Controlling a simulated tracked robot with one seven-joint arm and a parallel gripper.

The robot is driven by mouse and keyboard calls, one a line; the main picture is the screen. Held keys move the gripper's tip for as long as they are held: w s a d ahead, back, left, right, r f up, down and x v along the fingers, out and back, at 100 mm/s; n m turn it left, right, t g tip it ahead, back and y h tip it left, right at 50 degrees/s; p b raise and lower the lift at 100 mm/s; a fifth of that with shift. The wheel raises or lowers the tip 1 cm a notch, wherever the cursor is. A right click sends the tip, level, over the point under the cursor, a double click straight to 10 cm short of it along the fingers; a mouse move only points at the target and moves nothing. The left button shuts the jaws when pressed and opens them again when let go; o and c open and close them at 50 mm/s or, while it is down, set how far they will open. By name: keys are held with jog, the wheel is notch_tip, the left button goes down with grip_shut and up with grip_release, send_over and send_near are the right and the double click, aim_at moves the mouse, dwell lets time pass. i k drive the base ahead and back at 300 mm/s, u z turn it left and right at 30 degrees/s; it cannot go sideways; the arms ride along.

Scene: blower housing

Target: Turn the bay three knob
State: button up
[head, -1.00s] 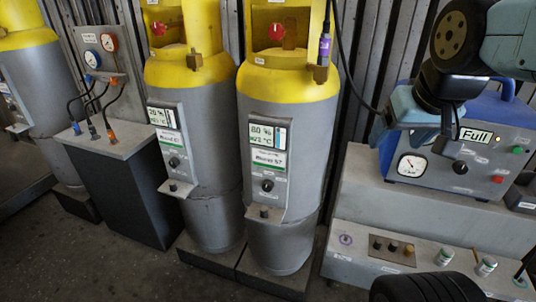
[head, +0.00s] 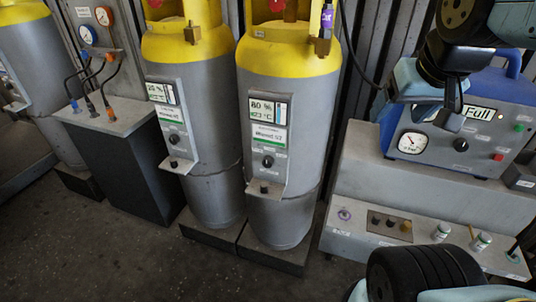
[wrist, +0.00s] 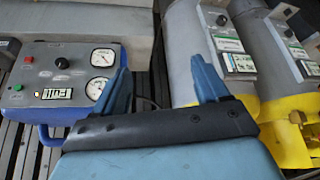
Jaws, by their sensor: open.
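Black knobs sit on the front panels of two grey cylinders with yellow tops: the middle-bay knob (head: 174,139) and the right-bay knob (head: 268,162). Each panel has a lit display above its knob. I cannot read which one is bay three. In the wrist view the panel knobs show at the upper right, one knob (wrist: 222,20) and another (wrist: 288,33). My gripper (head: 420,108) is in front of the blue machine, right of the cylinders and away from their knobs. In the wrist view its blue fingers (wrist: 163,85) are apart, with nothing between them.
The blue machine (head: 480,143) has a gauge, a "Full" display and a black knob. It stands on a grey bench (head: 360,180) with small knobs and bottles. A dark cabinet (head: 125,165) with hoses and a third cylinder (head: 40,85) stand left. Floor in front is clear.

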aim_at(268, 161)
jog(key=u, duration=1.1)
jog(key=k, duration=1.2)
jog(key=z, duration=1.05)
jog(key=i, duration=1)
jog(key=u, duration=0.05)
